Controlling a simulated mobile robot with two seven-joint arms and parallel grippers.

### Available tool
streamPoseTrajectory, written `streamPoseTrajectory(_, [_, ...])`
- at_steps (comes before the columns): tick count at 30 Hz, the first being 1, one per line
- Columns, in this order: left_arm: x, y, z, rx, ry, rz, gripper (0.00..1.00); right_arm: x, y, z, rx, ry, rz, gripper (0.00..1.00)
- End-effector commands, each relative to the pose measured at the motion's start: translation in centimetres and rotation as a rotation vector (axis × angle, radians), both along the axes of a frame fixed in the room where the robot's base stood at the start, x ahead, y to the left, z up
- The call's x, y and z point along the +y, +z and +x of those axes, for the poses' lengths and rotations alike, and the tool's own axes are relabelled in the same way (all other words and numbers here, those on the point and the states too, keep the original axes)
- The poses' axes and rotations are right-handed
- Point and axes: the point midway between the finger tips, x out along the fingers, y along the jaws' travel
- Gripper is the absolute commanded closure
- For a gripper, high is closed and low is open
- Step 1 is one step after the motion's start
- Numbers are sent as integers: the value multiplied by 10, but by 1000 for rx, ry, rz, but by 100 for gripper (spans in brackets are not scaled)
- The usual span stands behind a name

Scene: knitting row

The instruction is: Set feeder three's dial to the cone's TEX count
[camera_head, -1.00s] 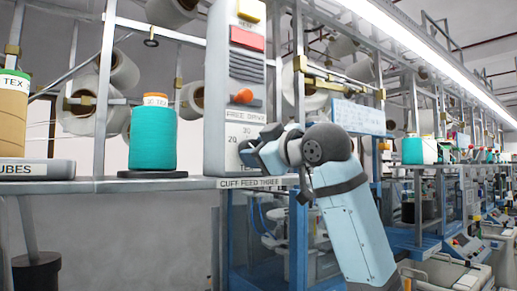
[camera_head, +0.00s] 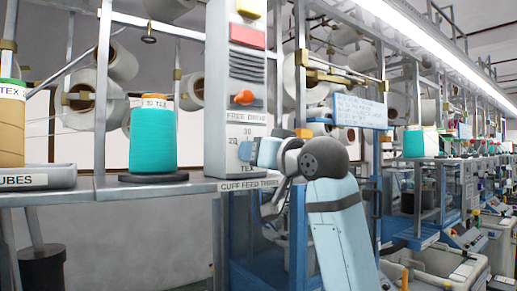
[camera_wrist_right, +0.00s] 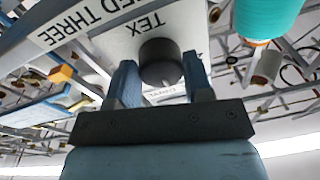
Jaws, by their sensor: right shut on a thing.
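The teal yarn cone (camera_head: 153,140) stands upright on a dark round base on the shelf. Its white top label reads TEX; the number is too small to read surely. Feeder three's pale panel (camera_head: 222,110) stands to its right, with 20, 30 and TEX printed around the dial. My right gripper (camera_head: 248,152) is at this dial and hides it in the head view. In the right wrist view, the dark round dial (camera_wrist_right: 160,62) sits between my two fingers, which are shut on it. A small light mark shows on its lower rim there. My left gripper is not in view.
An orange knob (camera_head: 243,97) and a red block (camera_head: 247,37) are higher on the panel. The grey shelf (camera_head: 110,187) runs below, with a brown cone (camera_head: 10,125) in a TUBES tray at left. Metal posts and a blue frame stand close behind my right arm.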

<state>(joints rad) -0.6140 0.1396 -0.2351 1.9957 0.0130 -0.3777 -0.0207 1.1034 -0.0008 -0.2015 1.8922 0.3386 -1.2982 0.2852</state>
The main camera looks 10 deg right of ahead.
Motion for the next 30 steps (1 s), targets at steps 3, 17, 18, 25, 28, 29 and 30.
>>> streamPoseTrajectory(3, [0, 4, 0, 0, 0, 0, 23, 0, 0, 0, 19, 2, 43, 77])
streamPoseTrajectory(17, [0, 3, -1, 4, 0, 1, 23, 0, -1, 0, 37, 0, 89, 77])
streamPoseTrajectory(18, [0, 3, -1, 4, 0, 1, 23, 0, -1, 0, 37, 0, 89, 77])
streamPoseTrajectory(25, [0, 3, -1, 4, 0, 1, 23, 0, -1, 0, 37, 0, 88, 37])
streamPoseTrajectory(28, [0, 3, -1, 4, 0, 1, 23, 0, 0, 0, 37, 0, 88, 28])
streamPoseTrajectory(29, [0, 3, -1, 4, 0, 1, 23, 0, 0, 0, 37, 0, 88, 28])
streamPoseTrajectory(30, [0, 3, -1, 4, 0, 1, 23, 0, 0, 0, 36, -1, 88, 28])
